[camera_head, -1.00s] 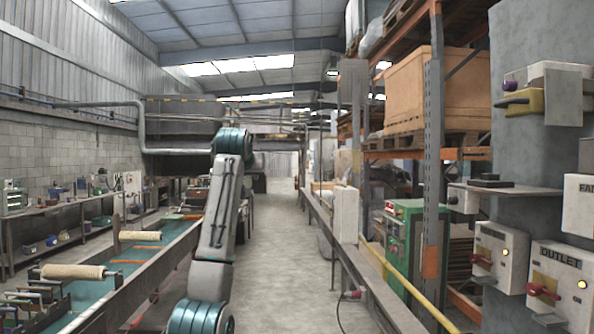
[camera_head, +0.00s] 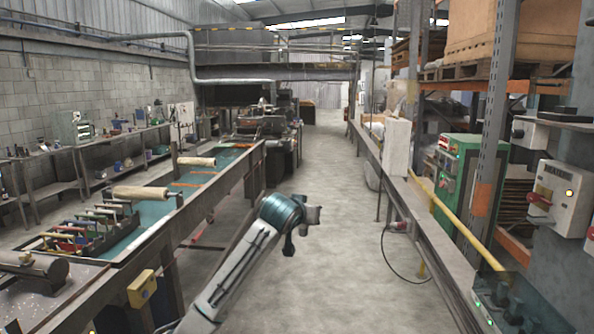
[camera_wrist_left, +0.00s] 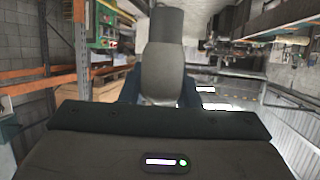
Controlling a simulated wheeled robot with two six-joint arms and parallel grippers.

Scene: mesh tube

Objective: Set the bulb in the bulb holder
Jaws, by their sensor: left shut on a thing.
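In the left wrist view my left gripper (camera_wrist_left: 160,88) is shut on a grey, rounded thing (camera_wrist_left: 163,72) with a narrower, darker cylinder beyond it. It may be the bulb, but its dull surface does not make this certain. Dark blue finger parts show on both sides of it. In the head view my left arm reaches up from the bottom, and its gripper and load cannot be made out clearly at the far end. I cannot pick out a bulb holder for sure. My right gripper is in neither view.
A long bench (camera_head: 150,236) with rolls and a teal bed runs along the left. A rail-edged bench (camera_head: 432,232) runs along the right, with a green cabinet (camera_head: 457,185) and an outlet box (camera_head: 560,198) beyond it. A cable (camera_head: 385,262) hangs there. The aisle floor (camera_head: 330,165) is clear.

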